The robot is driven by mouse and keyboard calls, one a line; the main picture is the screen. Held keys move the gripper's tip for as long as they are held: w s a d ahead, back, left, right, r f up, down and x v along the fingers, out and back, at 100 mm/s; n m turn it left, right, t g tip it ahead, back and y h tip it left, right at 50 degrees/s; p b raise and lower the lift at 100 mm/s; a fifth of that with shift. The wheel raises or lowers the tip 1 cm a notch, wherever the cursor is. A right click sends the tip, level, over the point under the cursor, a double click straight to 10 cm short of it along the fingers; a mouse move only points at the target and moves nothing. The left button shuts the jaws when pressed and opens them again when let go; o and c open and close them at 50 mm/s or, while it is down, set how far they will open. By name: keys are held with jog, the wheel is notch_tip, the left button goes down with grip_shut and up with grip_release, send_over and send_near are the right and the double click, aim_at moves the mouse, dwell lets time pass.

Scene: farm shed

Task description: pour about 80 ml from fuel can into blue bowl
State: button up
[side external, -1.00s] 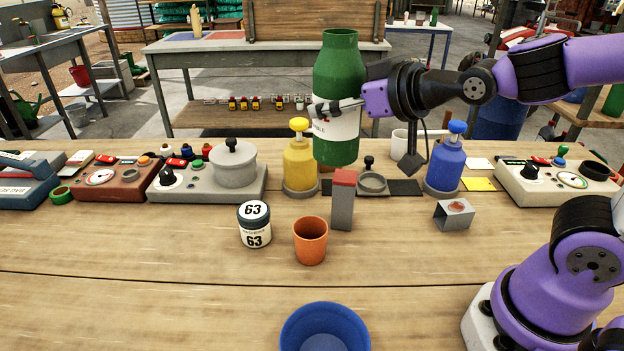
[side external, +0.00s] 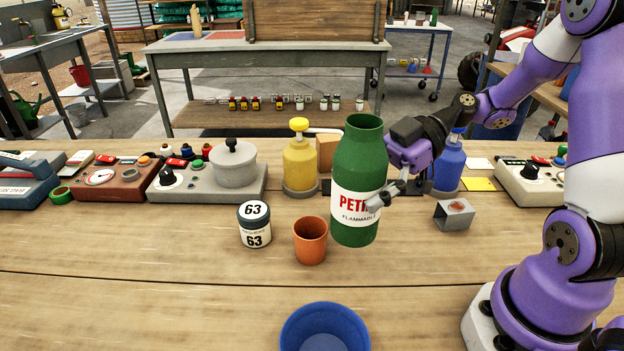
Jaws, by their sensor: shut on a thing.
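The fuel can is a green bottle-shaped can (side external: 360,165) with a white label that reads PETR and FLAMMABLE. It is upright, right of the orange cup, over the middle of the bench. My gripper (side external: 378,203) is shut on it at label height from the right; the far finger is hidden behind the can. I cannot tell for sure whether its base touches the bench. The blue bowl (side external: 325,335) is at the bottom edge of the picture, in front of the can and a little left, partly cut off. No contents show in it.
An orange cup (side external: 310,240) stands just left of the can, with a jar marked 63 (side external: 254,224) beyond it. Yellow (side external: 299,163) and blue (side external: 450,165) pump bottles stand behind. A small metal bracket (side external: 454,214) is at right. Bench around the bowl is clear.

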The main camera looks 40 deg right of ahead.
jog(key=s+a+f+n+g, duration=0.2)
jog(key=s+f+n+g, duration=0.4)
jog(key=s+n+g, duration=0.1)
jog(key=shift+s+a+f+g, duration=0.15)
jog(key=shift+s+f+g, duration=0.25)
jog(key=shift+s+g, duration=0.5)
jog(key=shift+r+h, duration=0.1)
jog(key=shift+h, duration=0.3)
